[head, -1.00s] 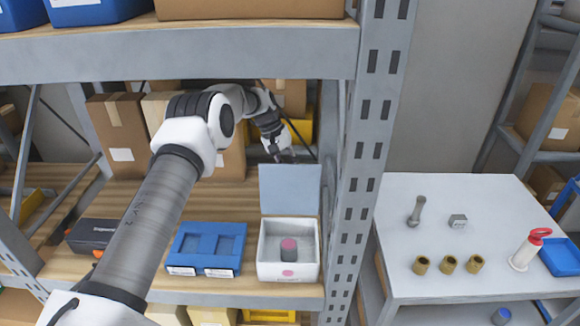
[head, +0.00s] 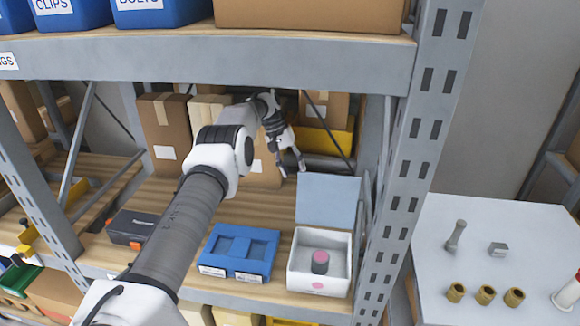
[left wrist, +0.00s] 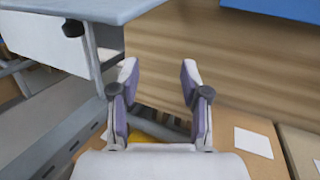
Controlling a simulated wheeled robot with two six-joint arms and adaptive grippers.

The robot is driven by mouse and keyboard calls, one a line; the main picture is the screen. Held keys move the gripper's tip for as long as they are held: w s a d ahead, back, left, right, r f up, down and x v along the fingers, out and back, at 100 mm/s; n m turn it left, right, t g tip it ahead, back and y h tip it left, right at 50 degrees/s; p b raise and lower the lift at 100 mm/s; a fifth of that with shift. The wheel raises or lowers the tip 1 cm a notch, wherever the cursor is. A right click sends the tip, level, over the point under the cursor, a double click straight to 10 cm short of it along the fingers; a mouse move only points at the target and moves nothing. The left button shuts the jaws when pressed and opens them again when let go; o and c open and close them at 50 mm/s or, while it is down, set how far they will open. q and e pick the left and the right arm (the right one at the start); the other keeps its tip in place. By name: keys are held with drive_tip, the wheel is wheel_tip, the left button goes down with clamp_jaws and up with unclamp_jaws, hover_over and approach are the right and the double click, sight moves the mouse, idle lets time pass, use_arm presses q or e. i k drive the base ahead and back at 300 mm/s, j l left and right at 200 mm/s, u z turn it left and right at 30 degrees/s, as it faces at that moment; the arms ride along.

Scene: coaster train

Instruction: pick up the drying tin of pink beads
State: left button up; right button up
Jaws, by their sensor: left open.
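A small grey tin with a pink top (head: 320,262) stands upright inside an open white box (head: 303,278) on the shelf. The box has a pink dot on its front, and its pale blue-grey lid (head: 328,200) stands raised at the back. My left gripper (head: 292,168) is open and empty, behind and left of the raised lid, fingers pointing down. In the left wrist view its two purple-padded fingers (left wrist: 159,72) are spread with nothing between them. The white box (left wrist: 50,40) shows at upper left there; the tin is not visible in that view. My right gripper is not in view.
A blue tray (head: 240,252) and a dark case (head: 131,228) stand left of the box. Cardboard boxes (head: 165,125) and a yellow bin (head: 325,137) line the back. A grey upright (head: 432,130) is close on the right, and a shelf beam (head: 200,62) crosses above.

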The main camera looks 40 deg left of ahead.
sight(320, 259)
drive_tip(key=k, duration=1)
